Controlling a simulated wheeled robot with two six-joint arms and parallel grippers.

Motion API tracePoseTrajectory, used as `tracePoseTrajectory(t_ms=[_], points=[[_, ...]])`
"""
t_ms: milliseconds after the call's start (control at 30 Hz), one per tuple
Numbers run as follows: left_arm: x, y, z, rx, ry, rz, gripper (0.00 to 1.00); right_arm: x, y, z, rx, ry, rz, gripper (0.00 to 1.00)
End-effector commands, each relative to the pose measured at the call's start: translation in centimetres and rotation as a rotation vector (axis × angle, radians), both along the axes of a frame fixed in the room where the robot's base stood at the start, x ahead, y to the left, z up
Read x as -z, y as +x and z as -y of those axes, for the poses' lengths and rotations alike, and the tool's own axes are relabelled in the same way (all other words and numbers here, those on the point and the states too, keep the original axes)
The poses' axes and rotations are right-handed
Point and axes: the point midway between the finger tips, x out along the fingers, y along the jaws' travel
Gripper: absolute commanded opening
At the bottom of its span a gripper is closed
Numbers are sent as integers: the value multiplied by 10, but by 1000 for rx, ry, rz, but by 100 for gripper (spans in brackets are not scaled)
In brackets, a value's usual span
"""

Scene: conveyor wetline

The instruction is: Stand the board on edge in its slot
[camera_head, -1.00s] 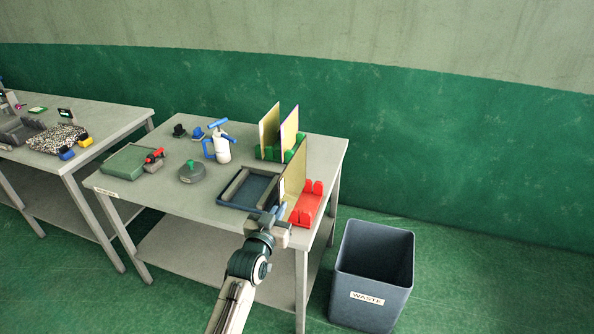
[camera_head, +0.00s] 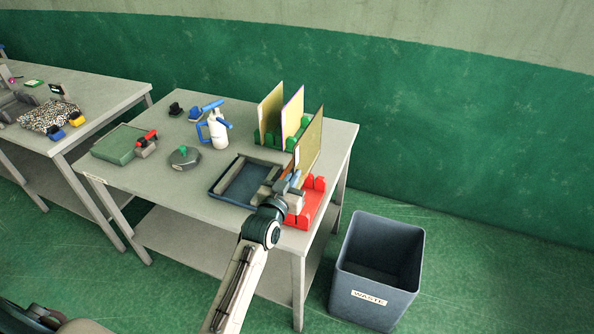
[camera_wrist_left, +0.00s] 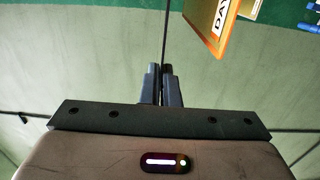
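The board (camera_head: 309,143), thin and yellow-tan, is upright on edge at the rear left of the red slotted rack (camera_head: 313,211). Its lower edge is partly hidden by my gripper, so I cannot tell whether it touches the slot. My left gripper (camera_head: 290,184) is shut on the board's near edge. In the left wrist view the fingers (camera_wrist_left: 163,85) are close together, with a thin dark line, apparently the board edge-on, running up from between them. My right gripper is out of view.
A green rack (camera_head: 270,139) behind holds two upright boards (camera_head: 291,115). A dark blue tray (camera_head: 226,195) lies left of my gripper. A spray bottle (camera_head: 217,130), a round lidded tin (camera_head: 184,158) and a green tray (camera_head: 121,145) stand farther left. A waste bin (camera_head: 377,270) is right of the table.

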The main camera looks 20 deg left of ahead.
Motion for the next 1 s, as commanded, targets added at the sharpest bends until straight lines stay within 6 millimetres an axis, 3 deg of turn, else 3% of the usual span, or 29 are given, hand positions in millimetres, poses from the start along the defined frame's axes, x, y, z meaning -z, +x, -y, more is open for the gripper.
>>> tracePoseTrajectory(t_ms=[400,733,1000], points=[[33,-1,0,0,0,1,0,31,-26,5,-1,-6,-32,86],[59,-1,0,0,-1,2,0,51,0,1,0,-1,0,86],[62,-1,0,0,-1,2,0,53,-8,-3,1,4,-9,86]])
